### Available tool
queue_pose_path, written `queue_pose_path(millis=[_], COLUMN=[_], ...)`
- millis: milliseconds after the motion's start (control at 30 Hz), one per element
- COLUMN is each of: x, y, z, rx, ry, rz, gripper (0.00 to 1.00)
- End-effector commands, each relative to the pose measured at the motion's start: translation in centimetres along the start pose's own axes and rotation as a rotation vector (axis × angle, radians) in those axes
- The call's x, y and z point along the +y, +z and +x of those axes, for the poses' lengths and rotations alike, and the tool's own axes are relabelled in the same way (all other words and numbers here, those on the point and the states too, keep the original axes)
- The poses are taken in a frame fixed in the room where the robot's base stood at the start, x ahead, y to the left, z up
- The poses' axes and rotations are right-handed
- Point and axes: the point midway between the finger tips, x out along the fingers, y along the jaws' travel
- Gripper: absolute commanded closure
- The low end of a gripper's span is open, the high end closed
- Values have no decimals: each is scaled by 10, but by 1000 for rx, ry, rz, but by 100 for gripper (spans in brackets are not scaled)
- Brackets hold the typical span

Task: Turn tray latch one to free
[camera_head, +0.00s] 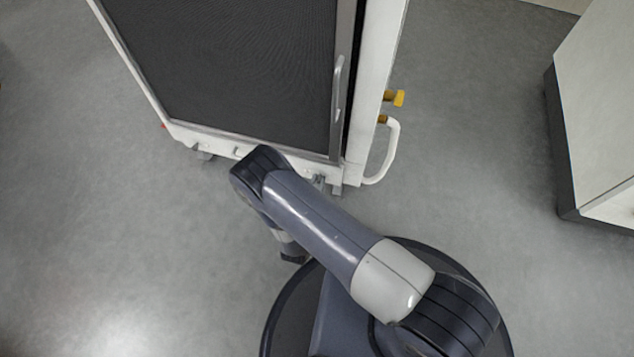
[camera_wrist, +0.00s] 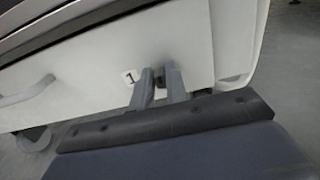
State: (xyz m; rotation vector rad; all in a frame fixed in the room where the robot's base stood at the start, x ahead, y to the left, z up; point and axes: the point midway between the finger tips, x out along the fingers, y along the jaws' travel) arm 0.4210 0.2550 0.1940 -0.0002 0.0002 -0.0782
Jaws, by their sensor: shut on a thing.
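Tray latch one (camera_wrist: 160,80) is a small dark piece on the white lower front panel, beside a label marked 1 (camera_wrist: 130,78). In the wrist view my gripper (camera_wrist: 160,76) is at the panel, with its two grey fingers on either side of the latch and shut on it. The fingers hide most of the latch, so its angle cannot be told.
The washer's dark door (camera_head: 240,60) with an upright handle (camera_head: 338,90) stands above the panel. A white side rail (camera_head: 388,155) and yellow fittings (camera_head: 398,98) stick out at the right. A drawer handle (camera_wrist: 28,92) is left of the label. A white cabinet (camera_head: 600,110) stands far right. Floor between is clear.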

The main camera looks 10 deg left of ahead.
Motion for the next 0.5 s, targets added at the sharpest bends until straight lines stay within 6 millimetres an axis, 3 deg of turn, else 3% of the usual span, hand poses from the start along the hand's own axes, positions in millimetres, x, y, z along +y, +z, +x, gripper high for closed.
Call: queue_pose_path(millis=[500], x=[0], y=[0], z=[0], rx=[0], ry=[0], rz=[50], gripper=[100])
